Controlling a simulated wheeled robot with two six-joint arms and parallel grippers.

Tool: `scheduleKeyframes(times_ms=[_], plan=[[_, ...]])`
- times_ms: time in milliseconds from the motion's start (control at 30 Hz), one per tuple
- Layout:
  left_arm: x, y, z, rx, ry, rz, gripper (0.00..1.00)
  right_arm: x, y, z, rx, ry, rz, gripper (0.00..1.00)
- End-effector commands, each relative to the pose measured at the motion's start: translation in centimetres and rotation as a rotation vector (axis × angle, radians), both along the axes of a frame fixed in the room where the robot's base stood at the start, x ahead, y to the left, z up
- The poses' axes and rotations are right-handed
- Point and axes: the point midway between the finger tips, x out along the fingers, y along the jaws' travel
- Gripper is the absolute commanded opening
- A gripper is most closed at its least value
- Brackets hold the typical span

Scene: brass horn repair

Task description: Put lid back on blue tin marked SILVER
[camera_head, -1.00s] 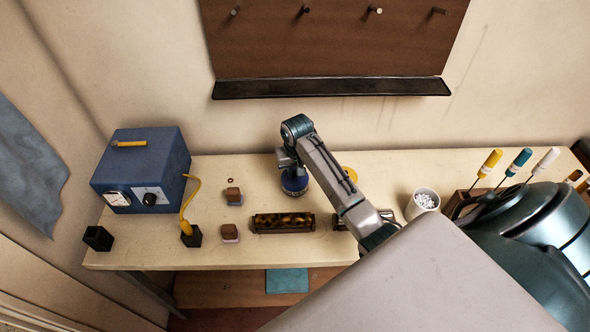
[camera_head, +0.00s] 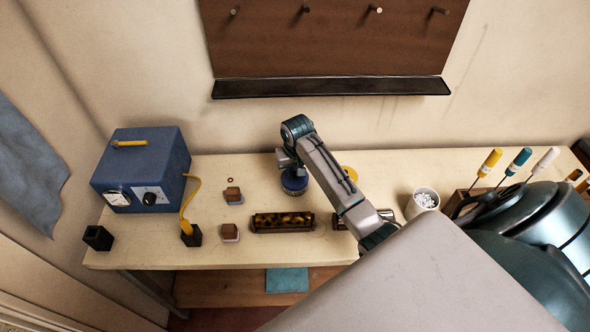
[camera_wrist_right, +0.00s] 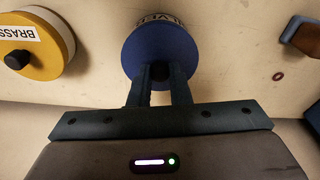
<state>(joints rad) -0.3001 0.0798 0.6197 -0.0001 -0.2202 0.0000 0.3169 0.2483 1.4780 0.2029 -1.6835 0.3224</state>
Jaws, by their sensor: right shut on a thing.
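The blue tin (camera_head: 294,188) stands on the bench towards the back, partly hidden by my right arm. In the right wrist view its label (camera_wrist_right: 160,19) shows only the end of a word, "LVER". The round blue lid (camera_wrist_right: 188,62) is over the tin, its dark knob between my fingers. My right gripper (camera_wrist_right: 160,74) is shut on this knob, and it also shows above the tin in the head view (camera_head: 291,166). I cannot tell whether the lid rests fully on the tin's rim. My left gripper is not in view.
A yellow tin marked BRASS (camera_wrist_right: 50,50) stands close by. A blue control box (camera_head: 142,168) is at the left. A dark tray (camera_head: 283,223) and brown blocks (camera_head: 233,194) lie nearer. A white cup (camera_head: 424,200) and screwdrivers (camera_head: 489,163) are at the right.

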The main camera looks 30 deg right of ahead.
Motion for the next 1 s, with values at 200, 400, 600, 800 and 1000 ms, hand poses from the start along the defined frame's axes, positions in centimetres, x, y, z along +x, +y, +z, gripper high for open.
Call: scheduleKeyframes(times_ms=[200,400,600,800,1000], plan=[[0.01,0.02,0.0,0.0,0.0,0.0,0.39,-0.01,0.02,-0.03,0.0,0.0,0.0,0.0],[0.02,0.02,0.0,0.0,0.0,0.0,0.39,-0.01,0.01,-0.03,0.0,0.0,0.0,0.0],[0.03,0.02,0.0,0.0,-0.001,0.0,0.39,-0.01,0.01,-0.03,0.0,0.0,0.0,0.42],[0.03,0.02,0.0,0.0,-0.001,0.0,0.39,-0.01,0.01,-0.03,0.0,0.0,0.0,0.46],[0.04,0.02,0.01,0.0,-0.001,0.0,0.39,-0.01,0.01,-0.03,0.0,0.0,0.0,0.64]])
